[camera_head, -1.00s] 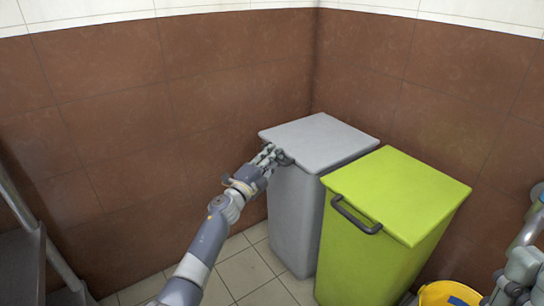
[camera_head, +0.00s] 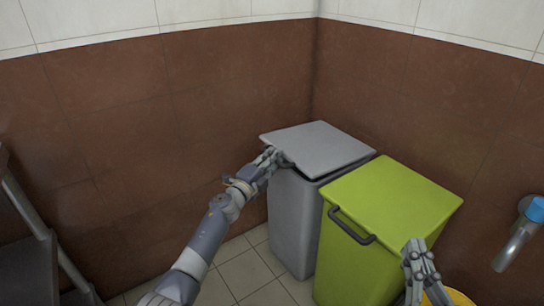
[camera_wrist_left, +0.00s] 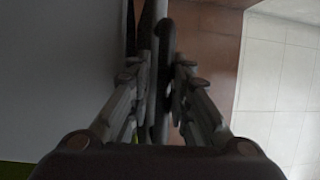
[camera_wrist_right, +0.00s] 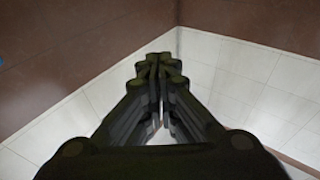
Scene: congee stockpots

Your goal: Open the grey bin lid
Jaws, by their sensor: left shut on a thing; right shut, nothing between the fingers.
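The grey bin (camera_head: 291,220) stands against the corner walls with its flat grey lid (camera_head: 318,145) on top. A dark gap shows under the lid's right front edge, so it looks slightly raised. My left gripper (camera_head: 277,158) is at the lid's front left edge, shut on the lid's handle, which the fingers mostly hide. In the left wrist view, a dark bar, the handle (camera_wrist_left: 165,62), runs between the fingers. My right gripper (camera_head: 414,252) is shut and empty, in front of the green bin's right side; its closed fingers show in the right wrist view (camera_wrist_right: 160,65).
A lime green bin (camera_head: 390,205) with a dark handle (camera_head: 351,226) stands close to the right of the grey bin. A yellow bucket (camera_head: 458,297) is at the lower right. A tap with a blue end (camera_head: 535,208) is at the right edge. A metal rack (camera_head: 38,225) stands at left.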

